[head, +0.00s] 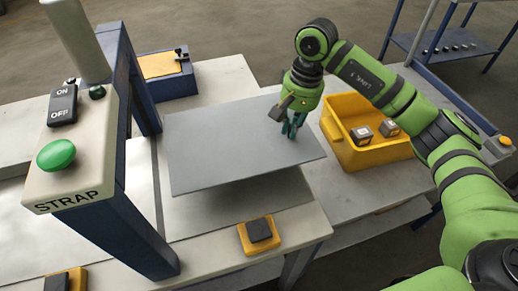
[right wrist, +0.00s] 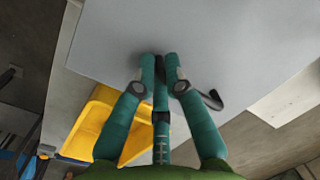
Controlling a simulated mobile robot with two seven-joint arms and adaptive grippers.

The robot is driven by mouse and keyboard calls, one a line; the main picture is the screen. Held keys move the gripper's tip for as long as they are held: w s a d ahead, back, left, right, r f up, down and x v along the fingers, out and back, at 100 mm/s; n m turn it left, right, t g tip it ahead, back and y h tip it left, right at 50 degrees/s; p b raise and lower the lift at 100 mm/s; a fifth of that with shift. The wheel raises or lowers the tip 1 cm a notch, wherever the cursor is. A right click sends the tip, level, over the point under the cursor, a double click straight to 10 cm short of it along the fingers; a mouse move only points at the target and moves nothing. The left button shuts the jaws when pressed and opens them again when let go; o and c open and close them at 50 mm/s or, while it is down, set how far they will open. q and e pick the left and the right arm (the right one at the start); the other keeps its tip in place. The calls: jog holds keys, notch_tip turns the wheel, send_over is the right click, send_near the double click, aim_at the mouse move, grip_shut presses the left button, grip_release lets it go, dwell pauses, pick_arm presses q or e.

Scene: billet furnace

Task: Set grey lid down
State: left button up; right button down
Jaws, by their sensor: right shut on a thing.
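The grey lid (head: 225,145) is a flat, wide plate in the middle of the head view. It hangs a little above the pale table (head: 290,222), with a dark shadow under its front edge. My right gripper (head: 290,130) is over the lid's right part, its teal fingers shut on it. The lid also fills the upper part of the right wrist view (right wrist: 215,45). There the fingertips (right wrist: 160,62) close together at a dark curved handle, mostly hidden behind them. My left gripper is not in view.
A yellow bin (head: 345,150) with small blocks stands right of the lid. The STRAP post with its green button (head: 56,155) stands at the left. A yellow pad with a dark block (head: 258,232) sits at the table's front edge. A blue box (head: 168,78) is behind.

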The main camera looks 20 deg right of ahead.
aim_at(265, 144)
jog(key=a+f, duration=0.1)
jog(key=a, duration=0.1)
jog(key=a+f+p, duration=0.1)
jog(key=a, duration=0.1)
jog(key=a+f+p, duration=0.1)
jog(key=a+f, duration=0.1)
jog(key=shift+s+a, duration=0.35)
notch_tip(265, 144, down, 3)
jog(key=shift+p, duration=1)
jog(key=shift+f, duration=0.5)
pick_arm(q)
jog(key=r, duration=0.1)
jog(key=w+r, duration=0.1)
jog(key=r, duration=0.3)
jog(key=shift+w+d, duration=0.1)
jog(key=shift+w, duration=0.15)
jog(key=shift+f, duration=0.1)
pick_arm(e)
jog(key=shift+f, duration=0.1)
jog(key=c, duration=1.3)
grip_release()
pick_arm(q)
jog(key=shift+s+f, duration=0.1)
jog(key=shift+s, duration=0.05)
